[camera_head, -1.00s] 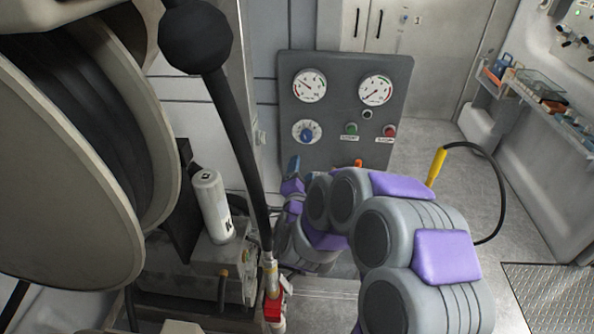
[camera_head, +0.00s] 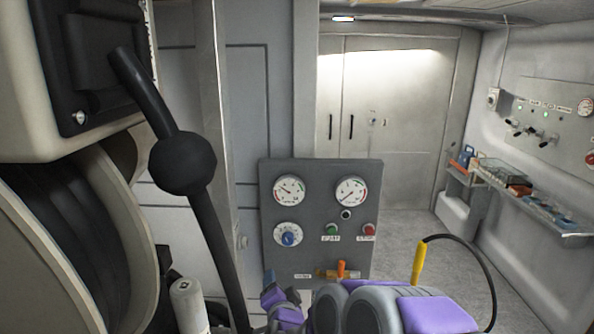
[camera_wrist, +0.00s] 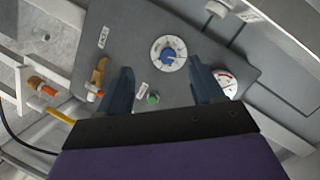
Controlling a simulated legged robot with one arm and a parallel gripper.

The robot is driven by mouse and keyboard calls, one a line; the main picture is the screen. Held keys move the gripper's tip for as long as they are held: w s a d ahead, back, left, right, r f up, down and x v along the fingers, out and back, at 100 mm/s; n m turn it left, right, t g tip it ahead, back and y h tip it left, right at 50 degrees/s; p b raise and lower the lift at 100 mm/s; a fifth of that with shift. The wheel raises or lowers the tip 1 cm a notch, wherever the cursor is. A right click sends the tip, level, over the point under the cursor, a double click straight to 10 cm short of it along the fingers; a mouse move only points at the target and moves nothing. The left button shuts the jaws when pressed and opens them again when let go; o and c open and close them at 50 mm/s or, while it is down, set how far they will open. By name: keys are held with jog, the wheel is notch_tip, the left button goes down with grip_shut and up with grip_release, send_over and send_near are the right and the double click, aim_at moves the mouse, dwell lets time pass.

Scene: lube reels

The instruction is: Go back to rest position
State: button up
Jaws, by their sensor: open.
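My gripper (camera_wrist: 162,82) is open and empty in the wrist view, its two dark blue fingers apart. Between and beyond them is the grey control panel (camera_wrist: 235,45) with a blue knob (camera_wrist: 168,56), a green button (camera_wrist: 153,99) and a white gauge (camera_wrist: 228,85). In the head view my gripper (camera_head: 269,280) shows small at the lower middle, in front of the panel's lower left. My purple and grey arm fills the bottom right of centre. The control panel (camera_head: 317,262) stands upright with two gauges, the blue knob (camera_head: 289,238), green and red buttons and an orange-handled valve (camera_head: 340,270).
A large hose reel (camera_head: 30,270) with a black hose and ball stopper (camera_head: 182,163) takes up the left. A white cylinder (camera_head: 188,305) stands beside it. A shelf (camera_head: 540,225) lines the right wall. Open floor (camera_head: 405,228) leads to closed doors (camera_head: 390,130) at the back.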

jog(key=s+d+n+g, duration=0.3)
jog(key=s+d+g, duration=0.2)
jog(key=s, duration=0.9)
jog(key=s+d+r+n+g+h, duration=0.1)
jog(key=s+d+n+g, duration=0.2)
jog(key=s, duration=1.2)
jog(key=s+d+r+n+g+h, duration=0.1)
jog(key=s+d+n+g, duration=0.1)
jog(key=s+d+g, duration=0.7)
jog(key=s+d, duration=0.2)
jog(key=s, duration=0.3)
jog(key=shift+s+n, duration=0.3)
jog(key=shift+n, duration=0.1)
jog(key=shift+c, duration=0.4)
